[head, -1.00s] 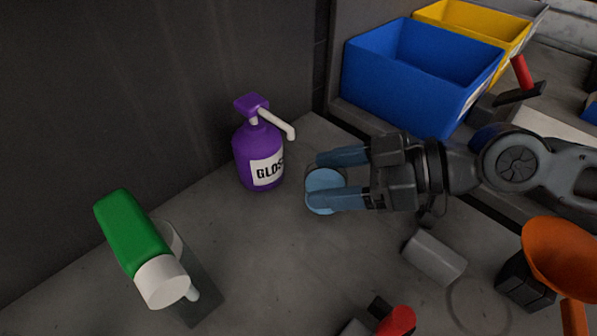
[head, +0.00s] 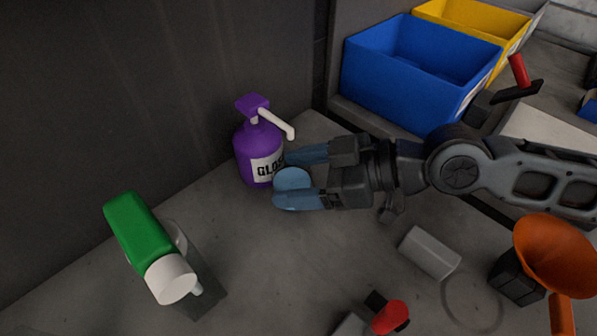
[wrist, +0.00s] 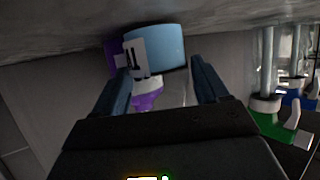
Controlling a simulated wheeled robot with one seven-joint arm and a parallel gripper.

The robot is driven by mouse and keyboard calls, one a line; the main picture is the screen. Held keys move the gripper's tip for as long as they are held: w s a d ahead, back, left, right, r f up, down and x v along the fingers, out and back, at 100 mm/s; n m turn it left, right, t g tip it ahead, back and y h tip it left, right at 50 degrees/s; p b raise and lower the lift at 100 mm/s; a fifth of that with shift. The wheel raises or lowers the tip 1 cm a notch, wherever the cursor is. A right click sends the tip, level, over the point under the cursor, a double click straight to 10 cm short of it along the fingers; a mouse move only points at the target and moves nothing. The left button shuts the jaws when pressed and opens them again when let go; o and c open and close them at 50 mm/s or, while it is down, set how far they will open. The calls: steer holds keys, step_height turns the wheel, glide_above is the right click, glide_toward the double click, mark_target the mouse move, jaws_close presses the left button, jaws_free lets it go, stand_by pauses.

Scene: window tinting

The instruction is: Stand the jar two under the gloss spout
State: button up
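The purple gloss bottle (head: 256,150) stands by the dark wall, its white spout (head: 277,124) pointing right and toward the viewer. A light blue jar (head: 292,180) is between the fingers of my gripper (head: 303,176), beside the bottle and below the spout tip in the head view. It covers part of the gloss label. The wrist view shows the blue jar (wrist: 166,48) with a white two-stroke label (wrist: 132,60), the purple bottle (wrist: 148,100) behind it.
A grey cylinder (head: 430,252), a red-topped item (head: 390,317) and an orange funnel (head: 553,255) are at lower right. Blue (head: 415,75) and yellow (head: 490,35) bins stand behind my arm. The front middle bench is clear.

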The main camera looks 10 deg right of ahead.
steer(key=o, duration=0.3)
steer(key=shift+r, duration=0.15)
steer(key=shift+d, duration=0.3)
steer(key=b+v, duration=0.2)
steer(key=v, duration=0.9)
steer(key=shift+s+r, duration=0.15)
steer(key=shift+s, duration=0.05)
